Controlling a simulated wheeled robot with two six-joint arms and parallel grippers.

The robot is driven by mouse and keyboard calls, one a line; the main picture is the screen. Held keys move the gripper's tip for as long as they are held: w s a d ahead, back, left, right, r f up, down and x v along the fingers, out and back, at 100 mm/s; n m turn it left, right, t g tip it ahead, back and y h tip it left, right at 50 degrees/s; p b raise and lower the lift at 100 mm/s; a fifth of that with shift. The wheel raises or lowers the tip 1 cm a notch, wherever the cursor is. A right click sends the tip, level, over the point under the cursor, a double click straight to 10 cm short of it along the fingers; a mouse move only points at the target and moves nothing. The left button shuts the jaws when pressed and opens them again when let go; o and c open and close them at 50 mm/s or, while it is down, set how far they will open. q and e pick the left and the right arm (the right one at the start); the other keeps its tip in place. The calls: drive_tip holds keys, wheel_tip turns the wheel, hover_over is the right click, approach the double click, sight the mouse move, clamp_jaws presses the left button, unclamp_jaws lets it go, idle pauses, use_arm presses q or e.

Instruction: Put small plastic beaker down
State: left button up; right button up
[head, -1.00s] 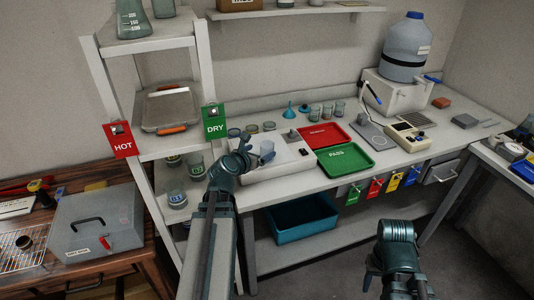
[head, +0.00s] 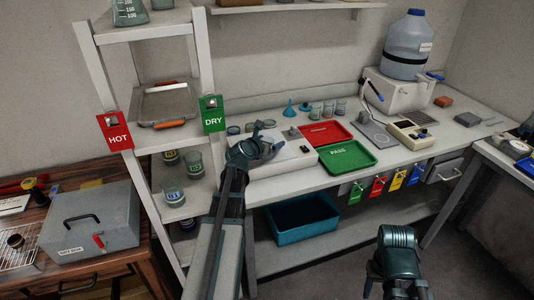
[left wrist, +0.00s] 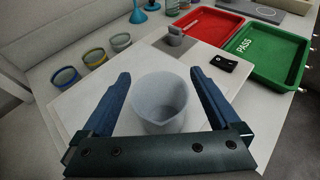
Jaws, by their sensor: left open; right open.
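The small plastic beaker (left wrist: 160,105), whitish and translucent, stands upright on a flat white surface in the left wrist view. My left gripper (left wrist: 160,76) is open, with one blue finger on each side of the beaker and a visible gap on both sides. In the head view my left gripper (head: 268,147) is over the white box-like unit (head: 290,167) on the bench and largely hides the beaker. My right gripper (head: 396,288) is open and empty, low in front of the bench.
A red tray (head: 325,134) and a green PASS tray (head: 347,156) lie right of the unit. Several small coloured-rim dishes (left wrist: 66,76) stand behind it. A shelf rack with a green DRY tag (head: 213,113) rises close on the left. A blue bin (head: 302,222) sits below.

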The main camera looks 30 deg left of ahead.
use_arm(q)
drive_tip(key=shift+w+f, duration=0.2)
drive_tip(key=shift+w, duration=0.2)
drive_tip(key=shift+s+r, duration=0.1)
use_arm(e)
drive_tip(key=shift+f, duration=0.1)
